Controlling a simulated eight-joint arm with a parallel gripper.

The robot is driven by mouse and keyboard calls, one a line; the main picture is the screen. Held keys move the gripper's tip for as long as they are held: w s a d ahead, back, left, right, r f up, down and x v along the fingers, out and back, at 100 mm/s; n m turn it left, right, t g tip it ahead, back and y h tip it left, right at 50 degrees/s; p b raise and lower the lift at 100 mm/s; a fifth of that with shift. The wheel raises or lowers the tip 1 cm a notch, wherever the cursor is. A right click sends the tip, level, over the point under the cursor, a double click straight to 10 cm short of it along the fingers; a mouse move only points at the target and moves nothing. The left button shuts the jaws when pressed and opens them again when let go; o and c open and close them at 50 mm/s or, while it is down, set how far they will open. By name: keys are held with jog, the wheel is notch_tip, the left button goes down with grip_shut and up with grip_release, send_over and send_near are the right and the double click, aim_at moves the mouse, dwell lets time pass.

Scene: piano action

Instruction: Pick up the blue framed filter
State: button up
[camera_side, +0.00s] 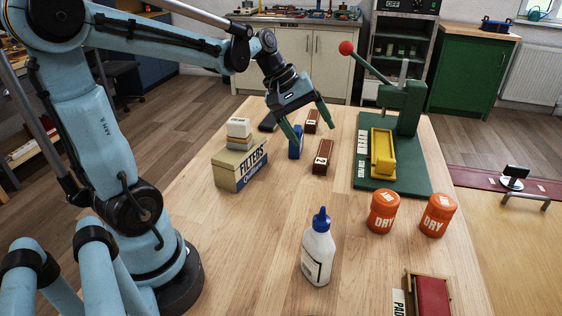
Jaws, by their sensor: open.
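The blue framed filter, as I take the small upright blue piece (295,150) to be, stands on the wooden table right of the filter box. My gripper (312,132) hangs above the middle of the table with its two green fingers spread, and it is open and empty. The left finger overlaps the upper part of the blue piece in the picture and hides some of it. I cannot tell if they touch. The right finger is well to its right, near a dark red block (312,121).
A yellow filter box (240,168) with pale pieces on top is left. Another dark red block (323,157) stands close right. A green press (400,110) with a yellow tray is further right. A glue bottle (318,250) and orange jars (383,212) stand in front.

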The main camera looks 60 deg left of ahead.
jog(key=w+a+n+h, duration=0.25)
jog(key=a+n, duration=0.25)
jog(key=a, duration=0.3)
jog(key=n+t+h, duration=0.4)
jog(key=n+t, duration=0.1)
jog(key=n, duration=0.5)
send_near(294, 128)
jog(key=shift+y, duration=0.25)
jog(key=shift+x, duration=4.7)
jog(key=shift+r, duration=0.1)
jog(key=c, duration=1.2)
jog(key=shift+o, duration=0.2)
jog(key=shift+r, duration=0.1)
